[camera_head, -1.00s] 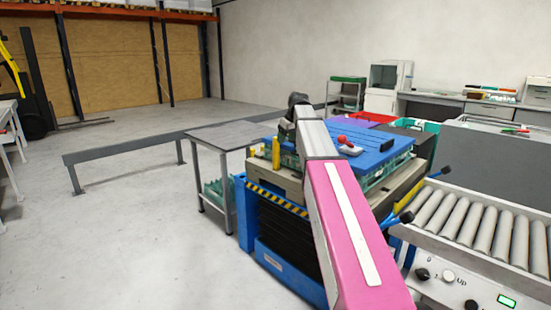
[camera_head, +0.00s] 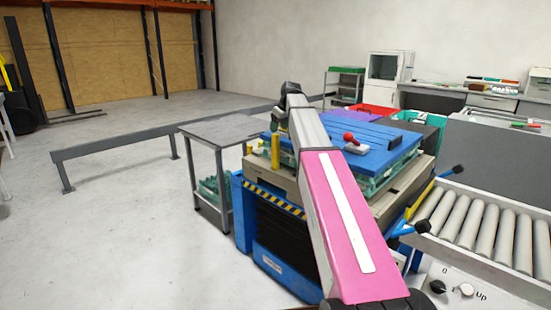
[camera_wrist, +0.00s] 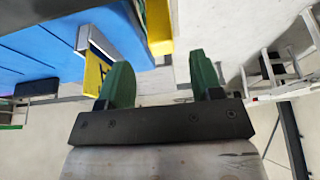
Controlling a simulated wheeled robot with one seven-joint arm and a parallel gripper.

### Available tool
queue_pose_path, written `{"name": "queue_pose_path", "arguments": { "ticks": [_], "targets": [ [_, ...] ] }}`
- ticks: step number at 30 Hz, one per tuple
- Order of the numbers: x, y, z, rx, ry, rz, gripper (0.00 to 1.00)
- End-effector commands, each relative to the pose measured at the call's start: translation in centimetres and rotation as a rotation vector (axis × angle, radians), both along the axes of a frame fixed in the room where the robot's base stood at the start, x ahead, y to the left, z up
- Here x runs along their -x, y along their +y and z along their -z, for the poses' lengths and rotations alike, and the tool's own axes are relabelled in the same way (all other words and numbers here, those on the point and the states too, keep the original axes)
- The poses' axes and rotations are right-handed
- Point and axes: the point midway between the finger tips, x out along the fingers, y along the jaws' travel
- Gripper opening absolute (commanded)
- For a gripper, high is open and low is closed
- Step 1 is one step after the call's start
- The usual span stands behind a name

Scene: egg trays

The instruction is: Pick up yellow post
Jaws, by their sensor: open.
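The yellow post (camera_head: 275,152) stands upright at the near left corner of the lift platform, beside the blue tray stack (camera_head: 370,140). In the wrist view a yellow post (camera_wrist: 157,27) shows at the top edge, beyond the fingertips and roughly in line with the gap between them. My gripper (camera_wrist: 160,82) has two green fingers, spread apart with nothing between them. In the head view the fingers are largely hidden by my pink and grey arm, and the wrist end is just right of the post.
A grey side table (camera_head: 222,128) stands left of the lift. A red-handled tool (camera_head: 353,144) lies on the blue top. A roller conveyor (camera_head: 475,222) is at the right. A long grey rail (camera_head: 110,150) runs behind; floor at left is clear.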

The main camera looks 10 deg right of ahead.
Motion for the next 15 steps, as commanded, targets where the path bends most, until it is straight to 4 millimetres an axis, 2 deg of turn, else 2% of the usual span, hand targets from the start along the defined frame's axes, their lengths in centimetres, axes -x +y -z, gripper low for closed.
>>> {"name": "queue_pose_path", "arguments": {
  "ticks": [5, 12, 15],
  "targets": [
    [-0.3, 0.3, 1.1, 0.0, 0.0, 0.0, 0.6],
    [-1.3, 1.2, 4.1, 0.0, 0.001, 0.0, 0.6],
    [-1.6, 1.4, 4.8, 0.0, 0.0, 0.0, 0.6]
  ]
}}
